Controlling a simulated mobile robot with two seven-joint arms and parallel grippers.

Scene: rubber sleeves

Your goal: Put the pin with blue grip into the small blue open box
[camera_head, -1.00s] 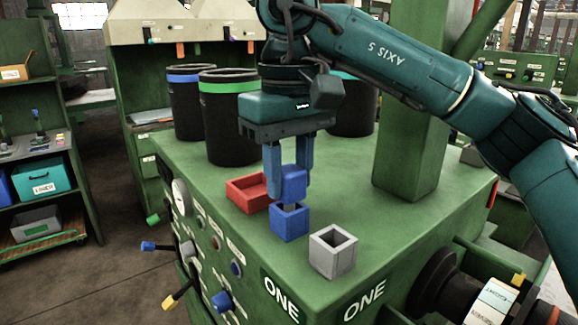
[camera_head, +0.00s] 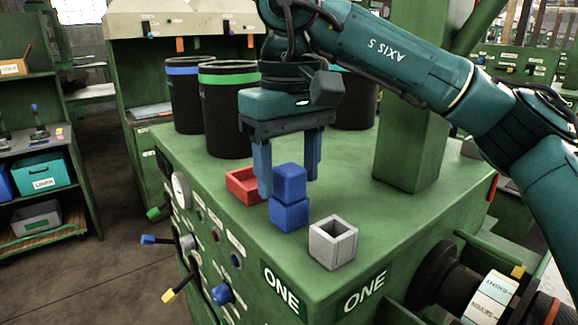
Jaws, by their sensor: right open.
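The pin's blue grip (camera_head: 289,182) sits directly on top of the small blue box (camera_head: 290,216), covering its opening. The pin's shaft is hidden, and the grip looks upright. My right gripper (camera_head: 288,178) is open above and around the grip. Its blue fingers stand apart, one left of the grip and one behind it to the right, with a gap showing on the right. My left gripper is not in view.
A red open box (camera_head: 241,186) lies behind and left of the blue box. A grey open box (camera_head: 333,243) stands in front to the right. Black bins with a blue rim (camera_head: 184,98) and a green rim (camera_head: 226,112) stand behind. A green post (camera_head: 409,140) rises at right.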

